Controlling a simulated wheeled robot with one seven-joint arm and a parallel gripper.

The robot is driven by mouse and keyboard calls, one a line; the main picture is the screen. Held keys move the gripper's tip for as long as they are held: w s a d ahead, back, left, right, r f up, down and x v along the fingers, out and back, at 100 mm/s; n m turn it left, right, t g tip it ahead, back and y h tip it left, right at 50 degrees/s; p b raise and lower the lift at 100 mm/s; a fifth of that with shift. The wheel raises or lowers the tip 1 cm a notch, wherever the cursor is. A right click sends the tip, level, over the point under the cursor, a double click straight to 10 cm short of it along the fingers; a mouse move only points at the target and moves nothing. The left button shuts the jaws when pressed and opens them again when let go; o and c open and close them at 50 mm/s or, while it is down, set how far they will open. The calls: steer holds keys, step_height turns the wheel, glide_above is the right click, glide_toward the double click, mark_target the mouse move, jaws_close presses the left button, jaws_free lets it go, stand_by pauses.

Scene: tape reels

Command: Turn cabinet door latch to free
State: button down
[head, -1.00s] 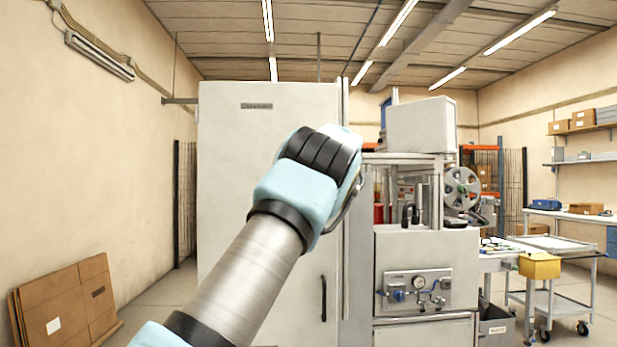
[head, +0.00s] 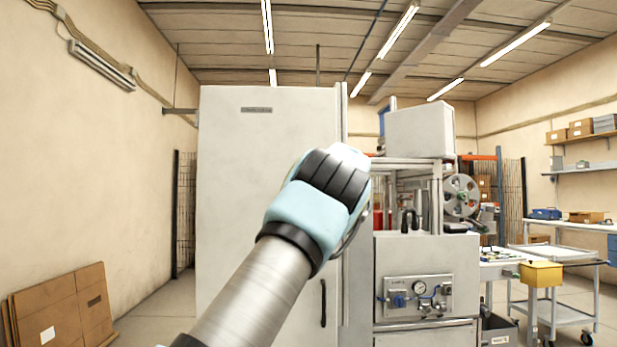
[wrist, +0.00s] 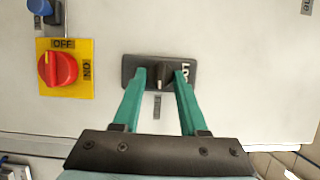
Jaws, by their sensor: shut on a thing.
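The latch is a small dark knob (wrist: 161,74) on a black plate (wrist: 131,66) in the wrist view. White letters, partly covered, show at the plate's right end. My gripper (wrist: 161,78) has its two green fingers on either side of the knob, shut on it. The knob's ridge points roughly up and down in the picture. The cabinet (head: 250,190) is tall and pale, with a closed-looking door, in the head view. My own arm hides the latch and the fingers there.
In the wrist view a red rotary switch (wrist: 58,68) on a yellow plate sits left of the latch, with a blue knob (wrist: 40,7) above. In the head view a black door handle (head: 323,303) is low on the cabinet. A machine with gauges (head: 418,296) stands to the right.

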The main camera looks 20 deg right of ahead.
steer(key=shift+c, duration=2.2)
jaws_free()
steer(key=b+v, duration=0.5)
steer(key=v, duration=0.5)
steer(key=shift+s, duration=0.4)
steer(key=shift+d, duration=0.1)
